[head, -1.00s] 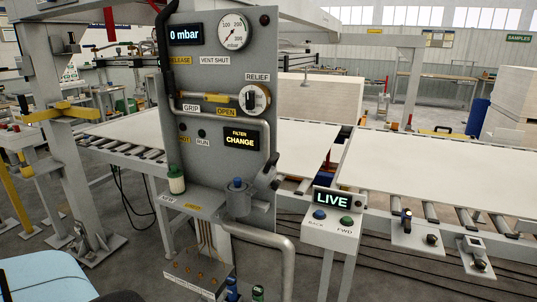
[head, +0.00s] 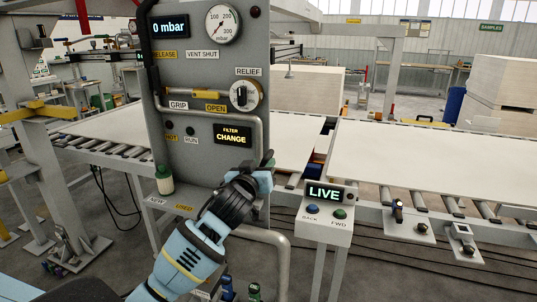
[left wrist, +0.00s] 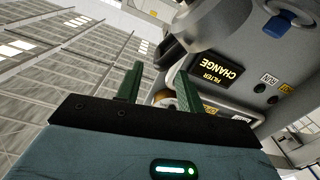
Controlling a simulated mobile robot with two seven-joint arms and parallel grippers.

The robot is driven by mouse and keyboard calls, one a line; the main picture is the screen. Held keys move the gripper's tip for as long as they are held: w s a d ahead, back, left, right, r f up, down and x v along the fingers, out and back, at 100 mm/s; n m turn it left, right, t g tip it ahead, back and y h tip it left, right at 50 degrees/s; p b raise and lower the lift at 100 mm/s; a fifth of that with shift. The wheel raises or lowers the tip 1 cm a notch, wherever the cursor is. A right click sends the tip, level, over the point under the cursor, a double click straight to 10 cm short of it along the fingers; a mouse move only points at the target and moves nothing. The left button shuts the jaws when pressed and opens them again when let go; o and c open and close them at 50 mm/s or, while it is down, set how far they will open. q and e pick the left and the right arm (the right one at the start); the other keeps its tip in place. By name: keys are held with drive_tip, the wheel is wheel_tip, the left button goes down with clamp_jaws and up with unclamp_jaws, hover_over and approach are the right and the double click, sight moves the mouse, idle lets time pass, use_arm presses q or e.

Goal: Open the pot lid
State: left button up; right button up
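The grey filter pot with its blue-topped lid, on the panel's lower shelf, is hidden behind my left arm in the head view. My left gripper (head: 266,165) is raised in front of the panel's lower right edge, below the FILTER CHANGE display (head: 233,134). In the left wrist view its two green fingers (left wrist: 157,84) stand apart with nothing between them. Beyond them are a grey rounded part (left wrist: 200,24) and a blue ring-like part (left wrist: 288,22); I cannot tell for sure whether these belong to the pot. My right gripper is not in view.
The grey panel (head: 180,72) carries a gauge (head: 222,25), a relief dial (head: 246,95) and pipes. A green-capped canister (head: 164,180) stands left on its shelf. The LIVE button box (head: 327,212) stands right, near roller conveyors with pale sheets (head: 430,160).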

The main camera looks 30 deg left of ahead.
sight(270, 151)
use_arm(q)
drive_tip(key=shift+x, duration=3.85)
drive_tip(key=shift+c, duration=0.4)
clamp_jaws()
